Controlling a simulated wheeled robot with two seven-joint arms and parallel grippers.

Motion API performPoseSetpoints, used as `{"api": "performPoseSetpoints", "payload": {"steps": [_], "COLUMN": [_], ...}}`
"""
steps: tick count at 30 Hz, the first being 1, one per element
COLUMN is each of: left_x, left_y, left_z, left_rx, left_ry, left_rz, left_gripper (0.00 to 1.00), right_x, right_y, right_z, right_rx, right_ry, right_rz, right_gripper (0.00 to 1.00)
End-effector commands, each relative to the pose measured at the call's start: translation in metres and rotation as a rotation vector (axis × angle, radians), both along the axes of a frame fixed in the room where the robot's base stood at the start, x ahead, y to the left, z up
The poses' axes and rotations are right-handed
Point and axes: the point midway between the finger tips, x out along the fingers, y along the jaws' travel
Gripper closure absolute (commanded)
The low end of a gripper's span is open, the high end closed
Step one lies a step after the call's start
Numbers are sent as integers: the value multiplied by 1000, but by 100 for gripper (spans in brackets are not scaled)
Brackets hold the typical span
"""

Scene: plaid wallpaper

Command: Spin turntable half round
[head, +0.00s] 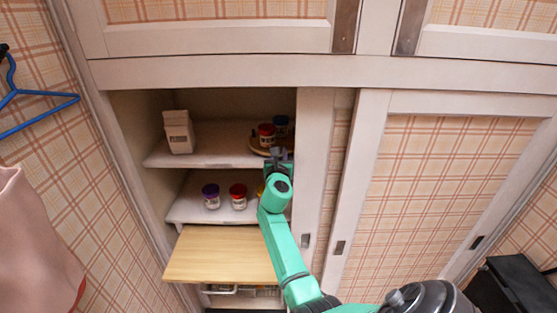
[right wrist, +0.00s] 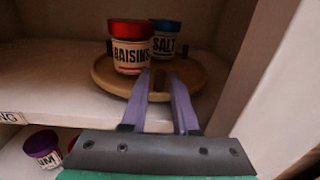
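The turntable (right wrist: 112,82) is a round wooden tray on the upper shelf of the cupboard; its edge also shows in the head view (head: 256,148). A red-lidded raisins jar (right wrist: 130,58) stands on it at the front left, and a blue-lidded salt jar (right wrist: 163,45) stands behind. Short dark pegs rise from the tray's rim. My right gripper (right wrist: 162,78) reaches over the tray's near edge, beside the raisins jar. Its purple fingers are apart, with a brown peg-like part between or just beyond the tips; contact is unclear. My left gripper is in neither view.
A pale carton (head: 178,132) stands left on the same shelf. Purple-lidded (head: 211,196) and red-lidded (head: 238,197) jars stand on the shelf below. A wooden board (head: 218,256) juts out lower down. The cupboard's sliding door (head: 316,170) closes in the right side.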

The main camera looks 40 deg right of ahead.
Motion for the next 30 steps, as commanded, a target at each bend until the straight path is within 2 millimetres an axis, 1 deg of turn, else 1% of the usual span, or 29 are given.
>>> {"api": "performPoseSetpoints", "payload": {"steps": [5, 8, 15, 18, 20, 27, 28, 29, 30], "left_x": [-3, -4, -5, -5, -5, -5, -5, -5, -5], "left_y": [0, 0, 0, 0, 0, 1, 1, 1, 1], "left_z": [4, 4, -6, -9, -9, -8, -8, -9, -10], "left_rx": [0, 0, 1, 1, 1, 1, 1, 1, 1], "left_ry": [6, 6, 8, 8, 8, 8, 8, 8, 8], "left_rz": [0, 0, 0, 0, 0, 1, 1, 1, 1], "left_gripper": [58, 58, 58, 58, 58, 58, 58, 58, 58], "right_x": [-21, -38, -86, -97, -101, -103, -102, -102, -102], "right_y": [20, 35, 78, 89, 92, 94, 94, 93, 93], "right_z": [-1, -1, -4, -4, -2, -1, -1, -1, -1], "right_rx": [3, 3, 5, 3, 3, 3, 3, 7, 28], "right_ry": [2, 2, 4, 3, 2, 2, 2, -3, -24], "right_rz": [2, 2, 0, 0, 0, 0, 0, 1, 6], "right_gripper": [72, 72, 72, 72, 72, 72, 80, 91, 100]}}
